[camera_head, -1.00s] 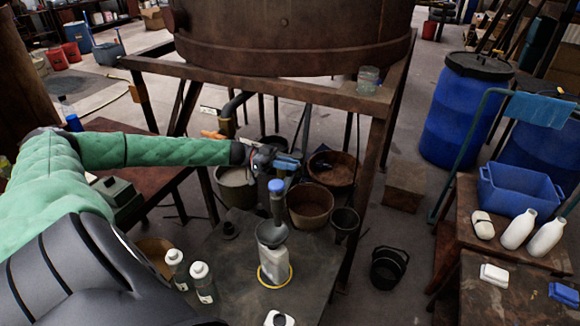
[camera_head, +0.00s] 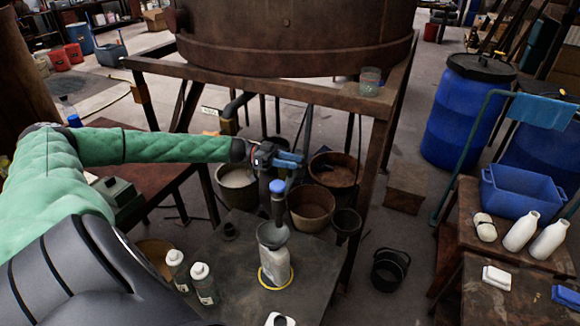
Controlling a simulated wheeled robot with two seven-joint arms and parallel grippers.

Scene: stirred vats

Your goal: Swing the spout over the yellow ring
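The yellow ring (camera_head: 263,280) lies on the dark low table around the foot of a white bottle (camera_head: 276,264). A grey funnel (camera_head: 271,236) sits in the bottle's mouth. A grey spout (camera_head: 278,210) with a blue collar (camera_head: 277,187) hangs upright and, from this angle, lines up above the funnel. Whether its tip is exactly centred over the ring I cannot tell. My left gripper (camera_head: 290,160) has blue fingers and is just above the collar, beside the pipe. Its grip is too small and partly hidden to judge. My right gripper is not in view.
The big rusty vat (camera_head: 290,35) stands on a brown frame (camera_head: 270,92) over the table. Buckets, including one tan bucket (camera_head: 311,207), stand behind. A black bucket (camera_head: 390,267) is on the floor at right.

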